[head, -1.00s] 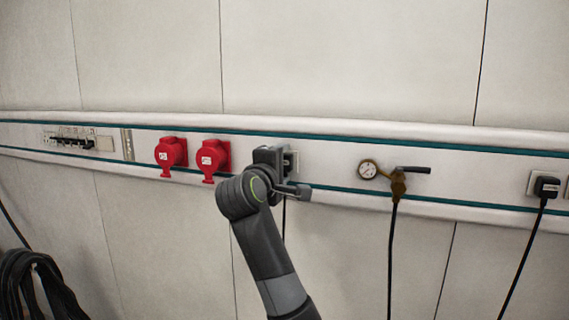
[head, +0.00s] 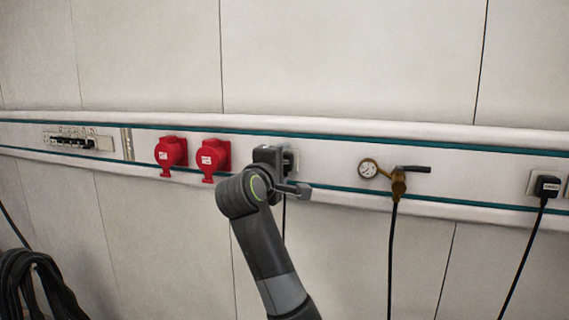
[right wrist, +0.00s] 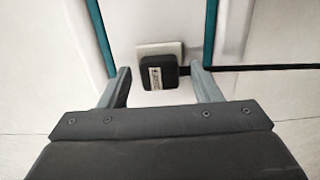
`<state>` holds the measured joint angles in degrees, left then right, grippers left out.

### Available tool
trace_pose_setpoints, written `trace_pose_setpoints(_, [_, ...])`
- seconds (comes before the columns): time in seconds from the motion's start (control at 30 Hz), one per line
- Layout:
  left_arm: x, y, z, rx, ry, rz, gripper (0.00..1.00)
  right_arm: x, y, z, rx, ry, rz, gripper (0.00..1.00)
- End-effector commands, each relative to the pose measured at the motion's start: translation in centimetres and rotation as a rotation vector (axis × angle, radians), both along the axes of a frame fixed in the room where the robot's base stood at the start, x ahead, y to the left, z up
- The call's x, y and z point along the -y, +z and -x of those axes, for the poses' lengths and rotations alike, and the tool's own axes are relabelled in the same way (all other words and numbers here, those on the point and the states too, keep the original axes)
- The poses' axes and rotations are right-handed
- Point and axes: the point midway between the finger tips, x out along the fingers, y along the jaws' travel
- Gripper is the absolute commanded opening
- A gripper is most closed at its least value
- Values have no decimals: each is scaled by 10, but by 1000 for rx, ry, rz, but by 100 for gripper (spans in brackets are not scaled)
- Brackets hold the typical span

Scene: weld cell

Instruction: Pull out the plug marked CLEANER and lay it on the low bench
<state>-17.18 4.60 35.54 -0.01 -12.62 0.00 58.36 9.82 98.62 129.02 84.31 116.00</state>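In the right wrist view a black plug (right wrist: 158,73) with a pale label sits in a white socket plate (right wrist: 150,50). The label is too small to read. My right gripper (right wrist: 160,75) is open, with one finger on each side of the plug and a gap to both. In the head view my right gripper (head: 278,158) is at the wall rail and hides most of this plug; a bit of the plug (head: 289,160) shows. Its cable (head: 284,215) hangs below. My left gripper and the low bench are not in view.
Another black plug (head: 547,187) with a label and cable sits at the far right of the rail (head: 460,165). A gauge (head: 367,169) and brass valve (head: 399,182) with a hose stand between. Red sockets (head: 213,158) are at left. A cable coil (head: 35,285) hangs lower left.

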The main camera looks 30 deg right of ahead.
Motion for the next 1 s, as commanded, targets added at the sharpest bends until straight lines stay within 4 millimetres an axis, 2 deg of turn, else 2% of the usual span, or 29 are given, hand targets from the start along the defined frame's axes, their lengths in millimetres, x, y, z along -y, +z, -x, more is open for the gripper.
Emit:
trace_pose_setpoints(0.07, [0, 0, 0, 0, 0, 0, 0, 0, 0, 0, 0, 0, 0, 48])
trace_pose_setpoints(0.43, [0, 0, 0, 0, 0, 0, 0, 0, 0, 0, 0, 0, 0, 0])
trace_pose_setpoints(1.0, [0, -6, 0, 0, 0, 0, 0, -14, 0, 12, 1, 1, -1, 0])
